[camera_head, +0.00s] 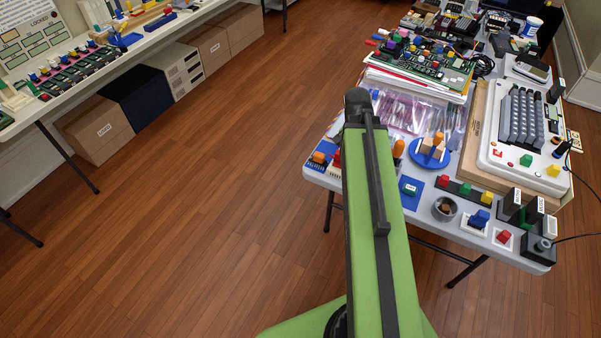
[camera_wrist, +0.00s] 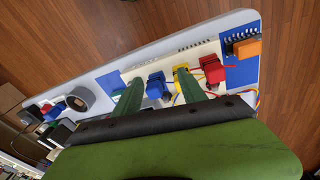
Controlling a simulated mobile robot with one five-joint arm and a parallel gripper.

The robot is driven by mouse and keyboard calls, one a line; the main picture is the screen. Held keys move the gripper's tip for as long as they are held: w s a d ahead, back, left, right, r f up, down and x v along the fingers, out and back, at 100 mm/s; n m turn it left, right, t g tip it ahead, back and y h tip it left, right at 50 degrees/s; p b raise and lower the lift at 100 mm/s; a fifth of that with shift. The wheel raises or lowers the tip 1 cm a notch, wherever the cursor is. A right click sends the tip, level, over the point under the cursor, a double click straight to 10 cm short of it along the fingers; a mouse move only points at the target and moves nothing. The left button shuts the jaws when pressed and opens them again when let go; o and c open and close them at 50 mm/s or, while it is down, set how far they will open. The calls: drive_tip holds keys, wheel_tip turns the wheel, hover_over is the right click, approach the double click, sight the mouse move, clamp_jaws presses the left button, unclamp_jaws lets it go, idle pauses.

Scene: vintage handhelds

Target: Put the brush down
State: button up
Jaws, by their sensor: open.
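I cannot make out a brush with certainty in either view. My gripper (camera_wrist: 160,92) shows in the wrist view with its two dark green fingers apart. A blue block (camera_wrist: 156,84) and a yellow block (camera_wrist: 181,78) on a pale strip show around the gap between the fingers. I see nothing clearly held, and I cannot tell whether the fingers touch the blocks. In the head view my green arm reaches over the near left part of the white table (camera_head: 473,238) and hides what lies below it.
Near my arm stand a blue disc (camera_head: 418,158) with a tan and orange piece, a grey cup (camera_head: 445,208) and a blue pad (camera_head: 411,201). A keyboard device (camera_head: 520,128) and a stack of boards (camera_head: 420,75) fill the table further back. The floor (camera_head: 190,210) at left is clear.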

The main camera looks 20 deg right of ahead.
drive_tip(key=w+a+n+y, duration=0.1)
drive_tip(key=a+n, duration=0.5)
drive_tip(key=a, duration=0.7)
drive_tip(key=w+a+n+y, duration=0.1)
drive_tip(key=w+a+n, duration=0.3)
drive_tip(key=a, duration=1)
drive_tip(key=shift+a+f+n+t, duration=0.2)
drive_tip(key=shift+n+t, duration=0.1)
drive_tip(key=shift+n, duration=0.7)
drive_tip(key=shift+c, duration=1.4)
drive_tip(key=shift+d, duration=0.15)
